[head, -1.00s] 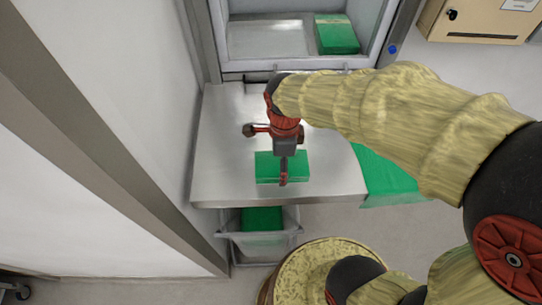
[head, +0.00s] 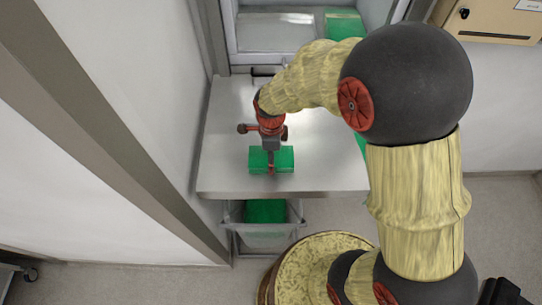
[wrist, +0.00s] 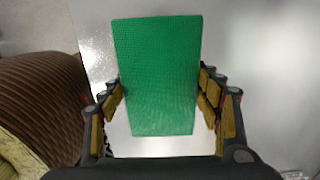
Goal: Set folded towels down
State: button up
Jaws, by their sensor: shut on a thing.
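A folded green towel (head: 257,160) is between the fingers of my gripper (head: 271,168), over the front part of a steel table (head: 325,165). In the wrist view the towel (wrist: 158,60) lies lengthwise between the two fingers of my gripper (wrist: 162,95), which is shut on it. The table shows bare around it. I cannot tell whether the towel touches the tabletop. Another green towel (head: 343,24) is in the open pass-through chamber (head: 275,35) behind the table, partly hidden by my arm.
A wire-framed bin (head: 262,236) with green cloth (head: 265,211) in it stands below the table's front edge. A white wall with a grey post (head: 130,125) is close on the left. A tan box (head: 497,20) is at top right. The tabletop around the towel is clear.

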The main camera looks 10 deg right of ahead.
jog(key=o, duration=1.2)
jog(key=shift+f, duration=0.1)
notch_tip(320, 180, up, 11)
jog(key=shift+r+b, duration=0.15)
jog(key=shift+b, duration=0.15)
jog(key=s+d+r+n+t, duration=0.2)
jog(key=s+d+r+n, duration=0.1)
jog(key=s+r+n, duration=0.2)
jog(key=s+d+r+n+t, duration=0.1)
jog(key=s+d+r+n, duration=0.2)
jog(key=s+r+n, duration=0.2)
jog(key=s+d+r+n+t, duration=0.2)
jog(key=s+r+n, duration=0.3)
jog(key=n, duration=0.5)
jog(key=shift+d+r+t, duration=0.3)
jog(key=shift+d+r, duration=0.05)
jog(key=shift+d, duration=0.3)
